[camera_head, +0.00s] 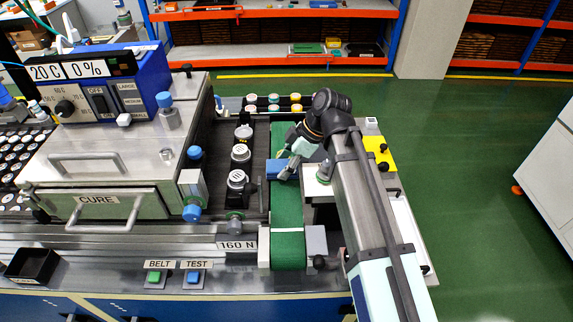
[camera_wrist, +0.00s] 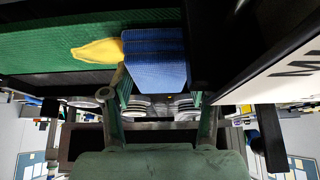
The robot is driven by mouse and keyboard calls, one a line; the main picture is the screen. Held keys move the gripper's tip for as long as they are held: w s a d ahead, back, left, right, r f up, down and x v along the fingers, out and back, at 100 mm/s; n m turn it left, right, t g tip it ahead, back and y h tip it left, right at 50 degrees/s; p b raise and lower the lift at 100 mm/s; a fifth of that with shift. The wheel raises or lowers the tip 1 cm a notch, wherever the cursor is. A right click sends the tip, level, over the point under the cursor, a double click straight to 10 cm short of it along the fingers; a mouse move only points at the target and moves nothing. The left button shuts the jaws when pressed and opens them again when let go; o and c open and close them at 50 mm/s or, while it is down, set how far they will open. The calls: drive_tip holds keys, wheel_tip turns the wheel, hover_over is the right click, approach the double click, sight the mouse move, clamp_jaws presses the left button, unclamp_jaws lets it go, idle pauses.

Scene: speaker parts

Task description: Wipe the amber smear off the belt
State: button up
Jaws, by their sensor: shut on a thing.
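The green belt (camera_head: 287,215) runs front to back in the head view, and fills the upper left of the wrist view (camera_wrist: 50,50). The amber smear (camera_wrist: 97,50) lies on the belt in the wrist view, a tapered yellow patch whose right end meets the edge of a blue block-shaped wiper (camera_wrist: 155,62). The wiper also shows over the belt in the head view (camera_head: 276,169). My gripper (camera_head: 290,166) is shut on the wiper. The smear cannot be made out in the head view. Whether the wiper presses on the belt is hard to tell.
Left of the belt, a dark lane holds several round speaker parts (camera_head: 238,180). The CURE box (camera_head: 95,205) stands farther left. BELT (camera_head: 154,276) and TEST (camera_head: 194,277) buttons sit on the front edge. A yellow pad (camera_head: 379,152) lies right of the belt, beyond my arm.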

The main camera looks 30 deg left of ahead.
sight(277, 150)
drive_tip(key=shift+w+a+f, duration=0.25)
drive_tip(key=shift+w+a, duration=0.35)
drive_tip(key=shift+w, duration=0.15)
drive_tip(key=shift+w+a, duration=0.7)
drive_tip(key=shift+w, duration=0.3)
drive_tip(key=shift+w+a, duration=0.75)
drive_tip(key=shift+w, duration=0.2)
drive_tip(key=shift+w+a, duration=0.7)
drive_tip(key=shift+w, duration=0.3)
drive_tip(key=shift+w+a, duration=0.1)
drive_tip(key=shift+a, duration=0.15)
drive_tip(key=shift+s+d, duration=0.65)
drive_tip(key=shift+d, duration=0.1)
drive_tip(key=shift+s+d, duration=0.8)
drive_tip(key=shift+s, duration=0.3)
drive_tip(key=shift+s+d, duration=0.8)
drive_tip(key=shift+s, duration=0.3)
drive_tip(key=shift+s+d, duration=0.8)
drive_tip(key=shift+s, duration=0.3)
drive_tip(key=shift+s+d+r+p, duration=0.1)
drive_tip(key=shift+s+r+p, duration=0.1)
drive_tip(key=shift+r+p, duration=0.4)
drive_tip(key=shift+s+d+r+p, duration=0.1)
drive_tip(key=shift+s+r+p, duration=0.05)
drive_tip(key=shift+r, duration=0.7)
drive_tip(key=shift+r+p, duration=1.25)
drive_tip(key=shift+r, duration=1.35)
